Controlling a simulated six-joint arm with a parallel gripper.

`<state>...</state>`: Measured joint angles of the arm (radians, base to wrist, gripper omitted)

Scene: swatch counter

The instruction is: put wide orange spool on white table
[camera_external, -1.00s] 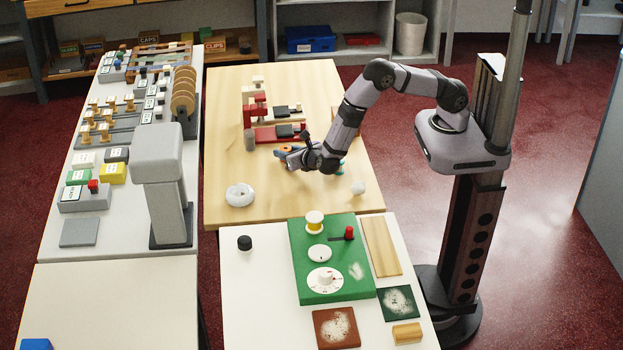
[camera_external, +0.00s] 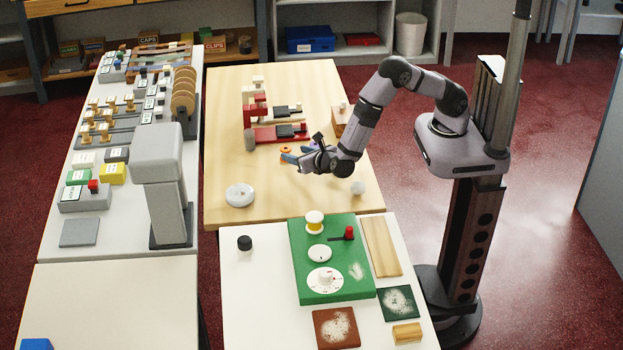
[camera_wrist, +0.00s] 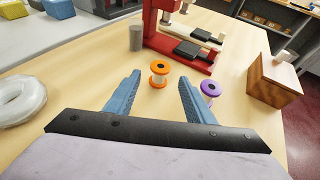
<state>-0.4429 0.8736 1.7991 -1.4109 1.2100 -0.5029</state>
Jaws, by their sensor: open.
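The spool is in line with the gap between the fingertips, and nothing is gripped. A purple spool (camera_wrist: 209,89) stands just outside the right finger. The white table (camera_external: 245,285) is nearer the external camera, in front of the wooden one.
Red clamp-like stands (camera_external: 270,134) and a grey cylinder (camera_wrist: 136,38) are behind the spool. A wooden box (camera_wrist: 273,80) is at right, a white ring (camera_external: 240,195) at left. The white table holds a green board (camera_external: 307,260) and a black knob (camera_external: 244,243); its front left is bare.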

